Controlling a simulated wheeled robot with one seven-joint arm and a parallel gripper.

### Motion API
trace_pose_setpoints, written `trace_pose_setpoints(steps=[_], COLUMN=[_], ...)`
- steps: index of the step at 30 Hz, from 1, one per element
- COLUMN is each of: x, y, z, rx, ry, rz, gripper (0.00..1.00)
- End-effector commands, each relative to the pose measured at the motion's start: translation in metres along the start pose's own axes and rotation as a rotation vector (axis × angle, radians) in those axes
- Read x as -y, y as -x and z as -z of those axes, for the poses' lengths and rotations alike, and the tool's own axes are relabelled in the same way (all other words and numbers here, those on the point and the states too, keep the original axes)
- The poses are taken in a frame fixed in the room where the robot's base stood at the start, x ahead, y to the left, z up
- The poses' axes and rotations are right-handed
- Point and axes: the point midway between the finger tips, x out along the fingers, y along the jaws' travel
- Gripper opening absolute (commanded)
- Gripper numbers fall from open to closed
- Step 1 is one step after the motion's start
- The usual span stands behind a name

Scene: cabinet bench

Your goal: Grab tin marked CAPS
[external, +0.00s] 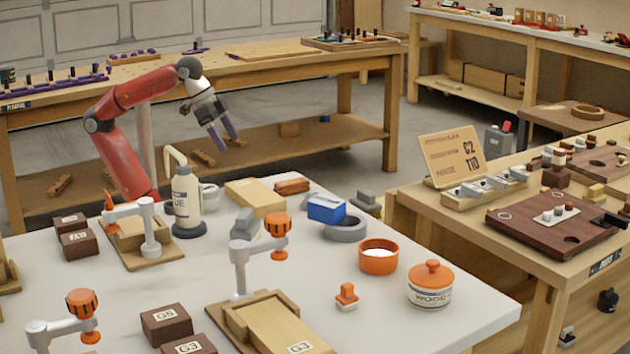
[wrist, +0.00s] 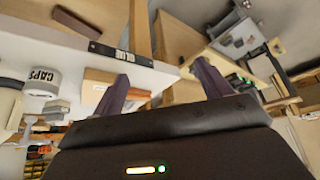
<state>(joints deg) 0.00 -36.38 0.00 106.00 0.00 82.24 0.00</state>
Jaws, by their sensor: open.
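The tin marked CAPS (wrist: 43,82) is a pale round tin with dark letters at the left edge of the wrist view, on a white surface. In the external view a small white round container (external: 209,195) shows partly behind the glue bottle; its label cannot be read, so I cannot tell if it is the same tin. My gripper (external: 222,133) is raised above the back of the white table, fingers pointing down and apart. In the wrist view my gripper (wrist: 160,72) is open with nothing held between its fingers, and the tin is left of both.
The glue bottle (external: 187,202) stands upright near the table's back edge. Orange-topped clamps (external: 279,225) rise farther forward. A wooden bench (external: 200,75) stands behind.

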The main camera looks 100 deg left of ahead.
Motion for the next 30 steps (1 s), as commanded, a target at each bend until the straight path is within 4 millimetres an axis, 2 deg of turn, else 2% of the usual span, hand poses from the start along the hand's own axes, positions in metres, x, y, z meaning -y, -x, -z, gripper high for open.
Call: trace_pose_setpoints(steps=[3, 8, 9, 15, 21, 24, 30], x=[0.0, 0.0, -0.018, -0.086, -0.154, -0.182, -0.221], y=[0.029, 0.062, 0.058, 0.05, 0.042, 0.041, 0.042], z=[0.017, 0.035, 0.04, 0.058, 0.065, 0.065, 0.06], rx=[-0.002, -0.002, 0.023, 0.11, 0.209, 0.255, 0.328], ry=[0.0, 0.0, -0.036, -0.18, -0.335, -0.405, -0.516], rz=[0.0, 0.0, 0.002, -0.005, -0.049, -0.079, -0.145], gripper=[0.77, 0.77, 0.77, 0.77, 0.77, 0.77, 0.77])
